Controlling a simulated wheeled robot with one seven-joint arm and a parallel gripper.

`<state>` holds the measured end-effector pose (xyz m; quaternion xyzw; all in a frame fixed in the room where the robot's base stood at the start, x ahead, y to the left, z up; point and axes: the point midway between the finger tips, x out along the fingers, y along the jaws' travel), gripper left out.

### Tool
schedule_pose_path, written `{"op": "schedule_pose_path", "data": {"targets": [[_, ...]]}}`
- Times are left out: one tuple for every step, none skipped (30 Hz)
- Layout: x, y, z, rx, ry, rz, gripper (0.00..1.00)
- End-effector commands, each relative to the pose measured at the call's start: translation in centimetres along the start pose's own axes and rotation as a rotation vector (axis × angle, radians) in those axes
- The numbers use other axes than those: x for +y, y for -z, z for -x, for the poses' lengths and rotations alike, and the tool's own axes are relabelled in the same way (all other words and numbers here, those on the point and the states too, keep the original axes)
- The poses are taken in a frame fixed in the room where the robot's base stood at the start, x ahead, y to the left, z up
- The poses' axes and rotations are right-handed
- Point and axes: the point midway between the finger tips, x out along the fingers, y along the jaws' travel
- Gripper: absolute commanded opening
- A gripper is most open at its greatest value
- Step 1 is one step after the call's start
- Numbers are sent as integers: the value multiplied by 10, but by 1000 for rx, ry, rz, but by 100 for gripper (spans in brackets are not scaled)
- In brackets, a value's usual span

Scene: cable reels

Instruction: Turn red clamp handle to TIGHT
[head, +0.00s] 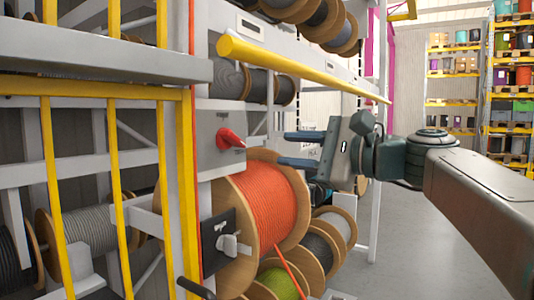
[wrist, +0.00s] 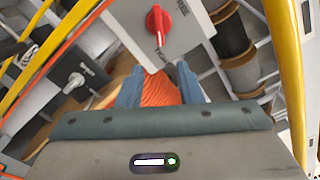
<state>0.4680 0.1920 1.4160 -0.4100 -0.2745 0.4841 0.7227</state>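The red clamp handle (head: 230,138) sits on a light grey plate (head: 215,160) on the rack post, above the orange cable reel (head: 270,210). In the wrist view the red handle (wrist: 157,22) is at the top centre, with lettering reading FREE to its right and TIGHT below it. Its narrow end points down in that view; its exact setting is hard to tell. My gripper (head: 283,149) is open and empty, to the right of the handle and apart from it. In the wrist view its two fingers (wrist: 160,84) are spread below the plate, with orange cable visible between them.
A yellow bar (head: 300,68) runs above my gripper. A black plate with a grey handle (head: 228,243) is below the red one. Yellow rails (head: 115,190) stand at left. Several other reels hang around. Open floor (head: 410,230) lies at right.

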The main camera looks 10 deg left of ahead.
Motion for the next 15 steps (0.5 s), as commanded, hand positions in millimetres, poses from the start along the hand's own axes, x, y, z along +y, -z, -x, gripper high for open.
{"op": "schedule_pose_path", "data": {"targets": [[1, 0, 9, 2, 2, 1, 33], [0, 0, 14, 1, 1, 1, 33], [0, 0, 19, 1, 1, 1, 33], [0, 0, 22, 1, 1, 1, 33], [0, 0, 25, 0, 0, 0, 33], [0, 0, 28, 0, 0, 0, 33], [0, 0, 30, 0, 0, 0, 33], [0, 0, 31, 0, 0, -1, 33], [0, 0, 32, 0, -1, -1, 33], [0, 0, 33, -1, -1, -1, 33], [0, 0, 33, -1, -1, -1, 33], [0, 0, 34, -1, -1, -1, 33], [0, 0, 34, -1, -1, -1, 33], [0, 0, 34, -1, -1, -1, 33], [0, 0, 33, -1, -1, -1, 33]]}}
